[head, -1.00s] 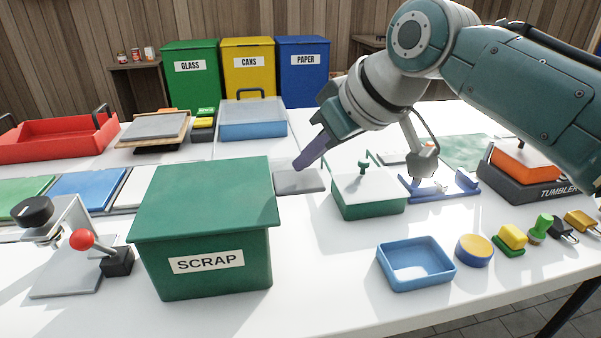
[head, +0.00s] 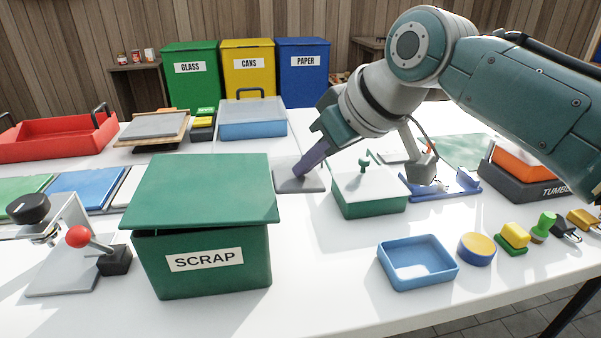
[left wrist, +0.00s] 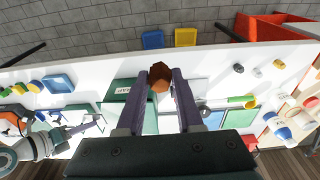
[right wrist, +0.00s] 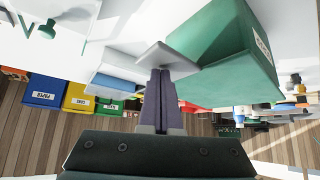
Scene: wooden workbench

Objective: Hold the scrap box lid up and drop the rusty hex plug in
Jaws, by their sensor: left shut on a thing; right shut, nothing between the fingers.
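The green scrap box (head: 200,265) stands at the front of the bench. Its green lid (head: 205,188) is tilted slightly up at the front, with a narrow dark gap below it. My right gripper (head: 300,172) is shut and empty, its fingertips at a grey plate (head: 312,186) beside the box; they seem to touch it. The right wrist view also shows the shut fingers (right wrist: 160,72) at the plate (right wrist: 150,52). My left gripper (left wrist: 160,78) is out of the head view. In the left wrist view it is shut on the rusty brown hex plug (left wrist: 160,84), above the bench.
A green container with a pale top (head: 368,200) stands right of the plate. A blue tray (head: 417,275) lies in front of it. A red-knobbed lever (head: 80,237) stands left of the box. Bare bench lies between box and blue tray.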

